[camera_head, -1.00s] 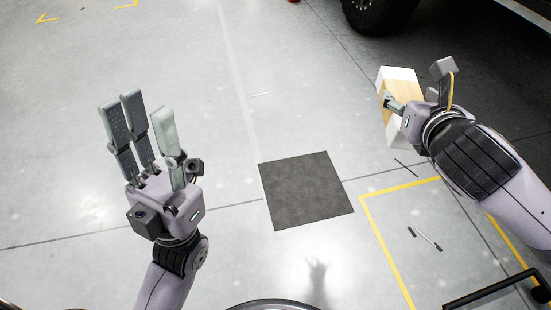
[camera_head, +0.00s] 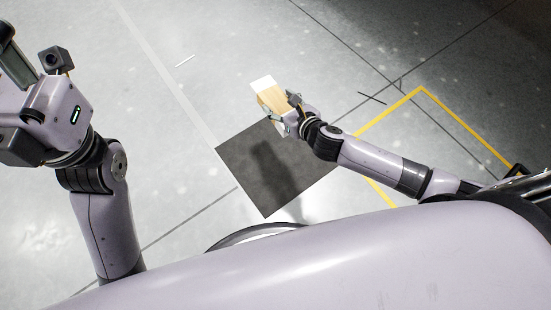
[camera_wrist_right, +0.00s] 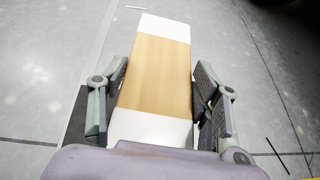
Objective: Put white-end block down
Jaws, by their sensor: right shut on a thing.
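The white-end block (camera_head: 268,95) has a light wood middle and white ends. My right gripper (camera_head: 284,112) is shut on it in the head view, near the far corner of a dark square mat (camera_head: 240,165). A dark shadow lies on the mat, apart from the block, so the block seems held above the floor. In the right wrist view the block (camera_wrist_right: 160,75) lies lengthwise between the two finger sides, with both white ends showing. My left gripper (camera_head: 35,75) is at the upper left of the head view, away from the block, its fingers mostly cut off by the picture edge.
Yellow floor tape (camera_head: 425,92) marks an area right of the mat. A thin dark stick (camera_head: 372,98) lies on the floor near it. The grey floor (camera_head: 190,110) left of the mat and beyond the block is clear. My own body fills the bottom of the head view.

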